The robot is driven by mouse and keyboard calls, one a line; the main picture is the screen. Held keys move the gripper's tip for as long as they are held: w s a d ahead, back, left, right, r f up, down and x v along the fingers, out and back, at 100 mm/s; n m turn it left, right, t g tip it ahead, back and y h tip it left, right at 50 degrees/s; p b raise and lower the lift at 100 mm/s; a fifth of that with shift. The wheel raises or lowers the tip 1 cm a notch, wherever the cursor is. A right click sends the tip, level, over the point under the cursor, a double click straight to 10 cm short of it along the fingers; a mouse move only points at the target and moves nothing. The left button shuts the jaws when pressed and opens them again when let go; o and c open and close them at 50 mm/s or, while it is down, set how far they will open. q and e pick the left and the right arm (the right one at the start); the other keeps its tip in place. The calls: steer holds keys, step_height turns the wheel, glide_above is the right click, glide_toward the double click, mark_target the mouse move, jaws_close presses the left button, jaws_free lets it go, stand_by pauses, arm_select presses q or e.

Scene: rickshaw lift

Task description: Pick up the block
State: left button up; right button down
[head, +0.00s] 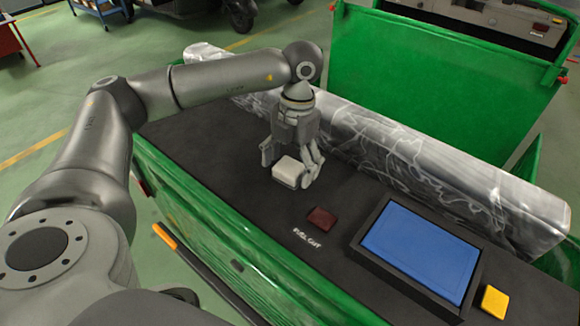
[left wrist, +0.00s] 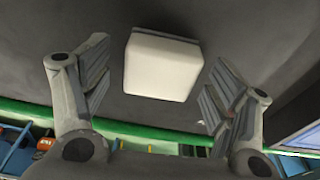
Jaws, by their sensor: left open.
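A white block (head: 287,172) with rounded edges rests on the dark bed of the green cart. My left gripper (head: 291,165) points down over it, with its fingers open on either side. In the left wrist view the block (left wrist: 163,68) lies between the fingertips, with a gap to each finger. I cannot tell how far the fingertips are above the bed. My right gripper is not in view.
A dark red block (head: 321,219) and a blue-bottomed tray (head: 368,214) lie to the right on the bed, with a yellow block (head: 494,300) beyond the tray. A long silvery wrapped beam (head: 400,150) runs behind. A green panel (head: 385,75) stands at the back.

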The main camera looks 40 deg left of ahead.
arm_select(q)
steer(key=shift+f, duration=0.45)
steer(key=shift+c, duration=0.2)
steer(key=c, duration=1.1)
steer(key=shift+o, duration=0.2)
steer(key=shift+r, duration=0.15)
steer(key=shift+r, duration=0.55)
steer(key=d+r+b, duration=0.3)
steer(key=d+r, duration=0.8)
steer(key=d, duration=0.3)
steer(key=shift+s+r, duration=0.15)
steer(key=shift+r, duration=0.2)
